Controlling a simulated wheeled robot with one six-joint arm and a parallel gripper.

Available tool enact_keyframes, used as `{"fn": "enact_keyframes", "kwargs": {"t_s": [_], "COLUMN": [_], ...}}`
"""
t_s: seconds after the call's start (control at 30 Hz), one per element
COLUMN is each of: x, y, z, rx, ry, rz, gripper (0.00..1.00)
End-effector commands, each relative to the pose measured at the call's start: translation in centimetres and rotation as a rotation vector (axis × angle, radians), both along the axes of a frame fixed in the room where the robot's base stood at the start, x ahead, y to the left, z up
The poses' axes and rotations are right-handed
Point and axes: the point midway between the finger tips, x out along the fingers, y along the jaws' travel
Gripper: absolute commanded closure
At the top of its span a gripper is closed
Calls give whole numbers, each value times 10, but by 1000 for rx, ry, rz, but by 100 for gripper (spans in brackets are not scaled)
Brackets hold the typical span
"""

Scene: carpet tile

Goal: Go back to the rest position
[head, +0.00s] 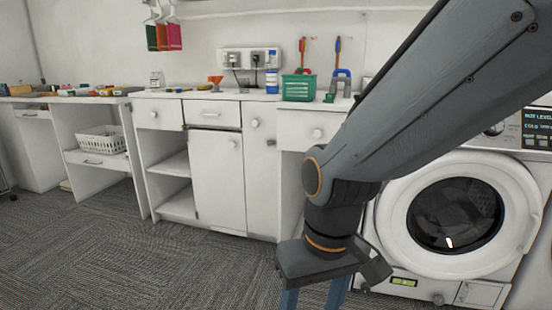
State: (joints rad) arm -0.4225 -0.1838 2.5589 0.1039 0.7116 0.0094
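My gripper (313,299) hangs at the bottom of the head view, right of centre, pointing down. Its two blue fingers stand apart with carpet visible between them, and nothing shows between their visible parts. The fingertips are cut off by the bottom edge. My grey arm comes in from the upper right and covers part of the counter and the washing machine. The gripper is in front of the cabinets, over the carpet (180,262).
A washing machine (514,168) stands right behind my arm. White cabinets (217,180) line the wall, with open shelves and a white basket (101,144) at left. A green bin (298,88) and a blue-labelled bottle (272,84) stand on the counter. Carpet at lower left is clear.

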Motion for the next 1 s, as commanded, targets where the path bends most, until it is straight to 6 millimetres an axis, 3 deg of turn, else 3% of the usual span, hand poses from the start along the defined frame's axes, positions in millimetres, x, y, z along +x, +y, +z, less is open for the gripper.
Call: {"fn": "enact_keyframes", "kwargs": {"t_s": [0.03,0.7,1.0], "x": [-2,-13,-22], "y": [-7,-100,-130], "z": [18,136,169], "rx": [-5,-61,-74], "ry": [3,27,38], "rz": [-22,-262,-335], "gripper": [44,44,44]}}
